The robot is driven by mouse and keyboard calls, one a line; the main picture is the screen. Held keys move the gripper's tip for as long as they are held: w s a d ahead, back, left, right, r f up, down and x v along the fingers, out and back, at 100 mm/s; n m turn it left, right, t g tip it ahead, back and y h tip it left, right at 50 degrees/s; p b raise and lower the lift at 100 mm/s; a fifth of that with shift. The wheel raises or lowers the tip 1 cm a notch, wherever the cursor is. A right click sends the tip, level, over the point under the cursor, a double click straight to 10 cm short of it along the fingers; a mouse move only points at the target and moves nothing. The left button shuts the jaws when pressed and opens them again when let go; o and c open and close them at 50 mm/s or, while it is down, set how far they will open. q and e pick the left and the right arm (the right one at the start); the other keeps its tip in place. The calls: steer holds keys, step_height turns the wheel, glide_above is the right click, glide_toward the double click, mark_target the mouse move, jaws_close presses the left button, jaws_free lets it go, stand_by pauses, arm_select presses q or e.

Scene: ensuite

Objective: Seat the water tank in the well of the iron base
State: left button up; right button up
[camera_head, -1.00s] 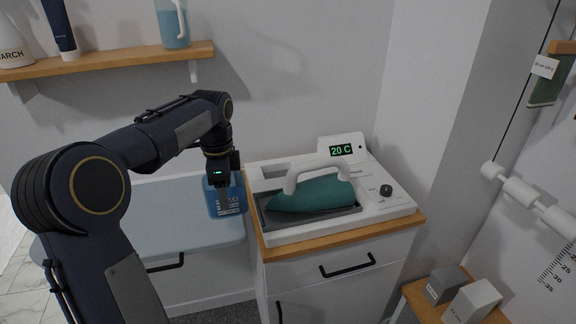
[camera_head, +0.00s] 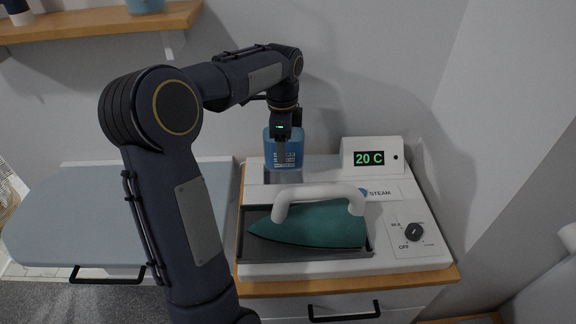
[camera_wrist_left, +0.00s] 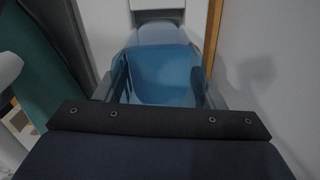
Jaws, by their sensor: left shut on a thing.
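The blue water tank (camera_head: 284,150) hangs upright in my left gripper (camera_head: 282,138), which is shut on it. It is over the back left part of the white iron base (camera_head: 400,263). A dark well opening (camera_head: 272,178) shows just below and left of the tank; the tank hides part of it. I cannot tell whether the tank's bottom touches the base. In the left wrist view the translucent blue tank (camera_wrist_left: 160,75) sits between the fingers. My right gripper is not in view.
The teal iron (camera_head: 318,226) with a white handle rests in the base's grey tray. A display reading 20 C (camera_head: 369,158) stands at the back right, with a dial (camera_head: 413,232) in front. A grey-blue board (camera_head: 120,215) lies left; a shelf (camera_head: 100,22) is above.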

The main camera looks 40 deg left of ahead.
arm_select(q)
steer(key=shift+f, duration=3.45)
steer(key=shift+f, duration=0.15)
steer(key=o, duration=1.3)
step_height(320, 180, up, 12)
steer(key=shift+r+p, duration=0.2)
steer(key=shift+p, duration=0.1)
